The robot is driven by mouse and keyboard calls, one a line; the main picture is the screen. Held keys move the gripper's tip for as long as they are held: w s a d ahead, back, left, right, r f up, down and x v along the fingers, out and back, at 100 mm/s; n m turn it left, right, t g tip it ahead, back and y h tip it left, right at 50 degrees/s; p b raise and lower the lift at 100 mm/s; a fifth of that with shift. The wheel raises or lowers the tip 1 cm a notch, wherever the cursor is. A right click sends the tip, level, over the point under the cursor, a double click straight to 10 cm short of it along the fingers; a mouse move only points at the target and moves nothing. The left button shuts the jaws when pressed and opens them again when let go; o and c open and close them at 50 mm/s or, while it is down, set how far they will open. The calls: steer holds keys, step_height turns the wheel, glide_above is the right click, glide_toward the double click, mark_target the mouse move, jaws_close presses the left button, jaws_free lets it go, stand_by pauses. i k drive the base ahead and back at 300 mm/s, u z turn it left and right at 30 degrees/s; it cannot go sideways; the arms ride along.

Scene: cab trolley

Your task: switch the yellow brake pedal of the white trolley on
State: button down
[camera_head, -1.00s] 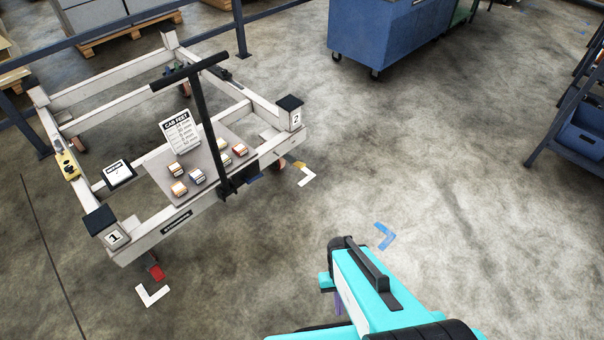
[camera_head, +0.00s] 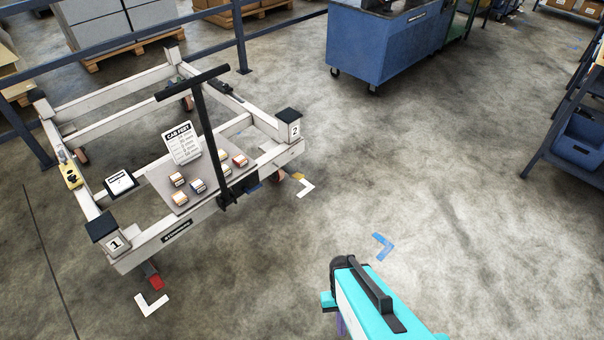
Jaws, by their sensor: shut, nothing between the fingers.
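The white trolley (camera_head: 152,250) stands on the floor at the left, with posts marked 1 and 2 at its near corners. A small yellow pedal (camera_head: 297,176) sticks out low beside the wheel under post 2, near a white floor mark. It is too small to tell whether it is up or pressed. A red pedal (camera_head: 155,282) sticks out low under post 1. My turquoise arm is at the bottom centre, to the right of and nearer than the trolley, apart from both pedals. My gripper's fingers cannot be made out.
A black T-shaped bar (camera_head: 203,135) rises from the trolley's near side. Its deck (camera_head: 160,181) carries small blocks and a sign. A blue cabinet (camera_head: 385,45) stands at the back, a blue rack (camera_head: 570,125) at the right. The floor between trolley and rack is clear.

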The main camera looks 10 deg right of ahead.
mark_target(297, 176)
steer(key=u, duration=0.25)
steer(key=i, duration=0.5)
steer(key=u, duration=0.75)
steer(key=i, duration=0.75)
steer(key=u, duration=0.3)
